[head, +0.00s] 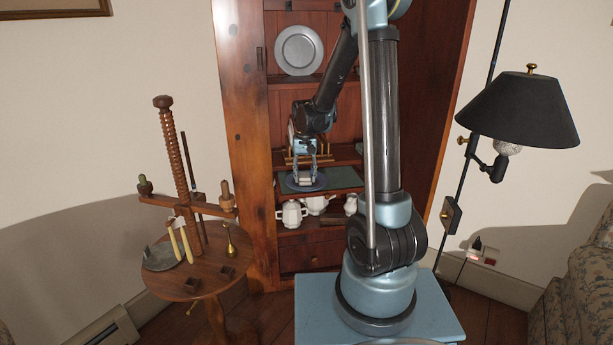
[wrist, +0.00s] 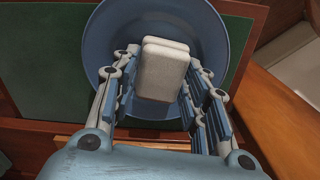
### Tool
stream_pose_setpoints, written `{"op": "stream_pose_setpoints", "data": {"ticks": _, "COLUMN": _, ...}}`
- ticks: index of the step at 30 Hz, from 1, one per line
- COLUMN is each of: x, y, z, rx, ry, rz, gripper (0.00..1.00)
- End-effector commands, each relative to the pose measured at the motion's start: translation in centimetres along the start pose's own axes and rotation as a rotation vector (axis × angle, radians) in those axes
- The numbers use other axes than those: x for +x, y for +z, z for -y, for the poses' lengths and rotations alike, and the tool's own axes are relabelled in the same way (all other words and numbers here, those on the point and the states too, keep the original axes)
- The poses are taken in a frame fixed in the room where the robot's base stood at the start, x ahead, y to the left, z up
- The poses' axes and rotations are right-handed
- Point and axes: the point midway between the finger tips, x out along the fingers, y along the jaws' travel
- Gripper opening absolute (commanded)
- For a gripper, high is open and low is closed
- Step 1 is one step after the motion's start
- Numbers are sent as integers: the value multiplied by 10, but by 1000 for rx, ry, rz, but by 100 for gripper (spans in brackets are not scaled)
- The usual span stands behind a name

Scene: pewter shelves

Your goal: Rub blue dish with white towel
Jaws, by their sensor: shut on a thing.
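The blue dish (wrist: 207,35) lies on a green mat on a shelf of the wooden cabinet; in the head view it is the dark round dish (head: 293,184). The white towel (wrist: 161,71) is a folded, block-like bundle. My gripper (wrist: 162,83) is shut on the towel and holds it over the middle of the dish. In the head view my gripper (head: 306,172) reaches down into the cabinet to the dish. Whether the towel touches the dish is hard to tell. The gripper fingers and towel hide part of the dish.
The green mat (wrist: 48,65) lies under the dish. White lidded pots (head: 291,213) stand on the shelf below. A pewter plate (head: 299,50) stands on an upper shelf. A round wooden table (head: 215,270) is at left, and a black-shaded lamp (head: 525,110) at right.

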Motion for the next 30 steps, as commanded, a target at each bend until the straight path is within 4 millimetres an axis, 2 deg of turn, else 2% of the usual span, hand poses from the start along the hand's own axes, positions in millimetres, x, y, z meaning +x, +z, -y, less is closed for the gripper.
{"op": "stream_pose_setpoints", "data": {"ticks": 9, "x": 1, "y": 0, "z": -11, "rx": 1, "ry": 0, "rz": 0, "gripper": 22}}
{"op": "stream_pose_setpoints", "data": {"ticks": 21, "x": 0, "y": 0, "z": 0, "rx": 0, "ry": 0, "rz": 0, "gripper": 22}}
{"op": "stream_pose_setpoints", "data": {"ticks": 30, "x": 1, "y": 0, "z": -10, "rx": 2, "ry": 0, "rz": 0, "gripper": 22}}
